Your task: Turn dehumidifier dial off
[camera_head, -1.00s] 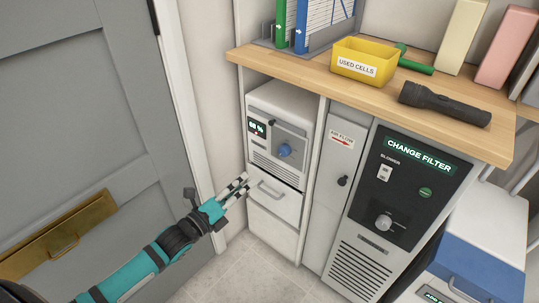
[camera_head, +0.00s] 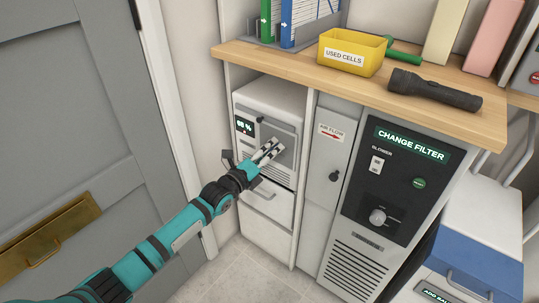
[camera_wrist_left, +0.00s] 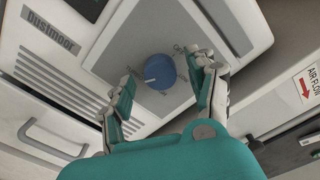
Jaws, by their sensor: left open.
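The dehumidifier (camera_head: 270,95) is a white unit under the wooden counter, with a small lit display (camera_head: 244,126) reading a percentage. Its blue dial (camera_wrist_left: 160,72) sits on a grey panel (camera_wrist_left: 130,42) in the left wrist view, with a pale pointer mark on its left side. In the head view my gripper hides the dial. My left gripper (camera_head: 270,150) is in front of the panel. In the left wrist view the open gripper (camera_wrist_left: 165,90) has one finger on either side of the dial, with gaps visible. My right gripper is not in view.
Beside the dehumidifier stand a narrow air-flow panel (camera_head: 325,150) and a black blower panel (camera_head: 400,180) with a knob. A yellow used-cells bin (camera_head: 341,58) and a flashlight (camera_head: 434,92) lie on the counter (camera_head: 290,68). A grey door (camera_head: 75,130) is at left.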

